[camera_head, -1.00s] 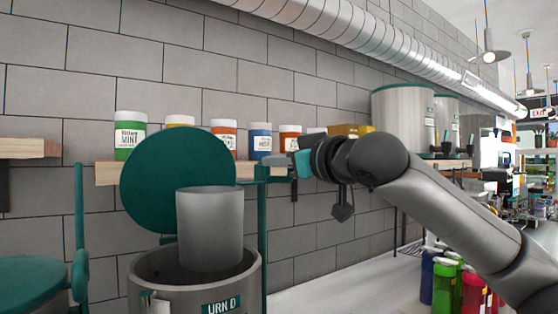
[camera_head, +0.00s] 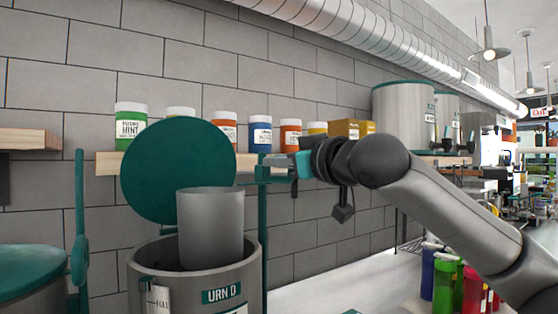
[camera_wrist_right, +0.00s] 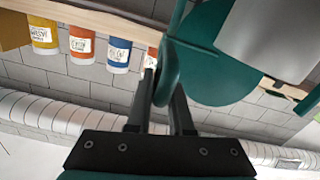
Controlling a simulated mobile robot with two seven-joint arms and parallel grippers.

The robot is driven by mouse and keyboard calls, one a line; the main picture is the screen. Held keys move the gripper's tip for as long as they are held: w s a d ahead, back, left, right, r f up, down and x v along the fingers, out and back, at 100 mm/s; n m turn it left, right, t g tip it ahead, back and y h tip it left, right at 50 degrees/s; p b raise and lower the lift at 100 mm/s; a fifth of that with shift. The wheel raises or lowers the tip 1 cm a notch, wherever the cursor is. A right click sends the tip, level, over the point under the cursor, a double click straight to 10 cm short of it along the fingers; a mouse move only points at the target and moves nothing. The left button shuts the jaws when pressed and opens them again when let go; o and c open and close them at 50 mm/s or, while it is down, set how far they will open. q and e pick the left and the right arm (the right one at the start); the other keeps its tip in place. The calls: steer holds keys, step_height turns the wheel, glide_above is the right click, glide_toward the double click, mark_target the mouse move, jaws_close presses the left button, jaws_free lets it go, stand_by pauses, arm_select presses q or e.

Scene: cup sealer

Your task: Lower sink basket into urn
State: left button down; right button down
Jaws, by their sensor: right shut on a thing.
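The sink basket, a grey cylinder (camera_head: 211,225), hangs upright with its lower end inside the mouth of the urn (camera_head: 205,282), labelled URN D. Most of the basket stands above the rim. My right gripper (camera_head: 283,165) is up and to the right of the basket. In the right wrist view its fingers (camera_wrist_right: 165,82) are shut on a teal loop-shaped handle (camera_wrist_right: 164,70). The grey cylinder also shows in the right wrist view (camera_wrist_right: 275,35). A teal disc (camera_head: 172,170) stands behind the basket. My left gripper is not in view.
A wooden shelf (camera_head: 105,164) with several labelled jars (camera_head: 260,132) runs along the wall behind. Another teal-topped urn (camera_head: 30,275) is at the lower left. Coloured bottles (camera_head: 448,280) stand at the right. The white counter (camera_head: 310,293) right of the urn looks mostly clear.

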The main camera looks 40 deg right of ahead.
step_height(320, 180, down, 11)
steer(key=b, duration=0.9)
steer(key=shift+b, duration=0.3)
steer(key=shift+f, duration=0.3)
steer(key=shift+w, duration=0.1)
steer(key=c, duration=1.2)
jaws_free()
steer(key=shift+f, duration=0.1)
steer(key=shift+c, duration=0.2)
steer(key=o, duration=0.4)
steer(key=shift+r, duration=0.2)
steer(key=shift+s, duration=0.2)
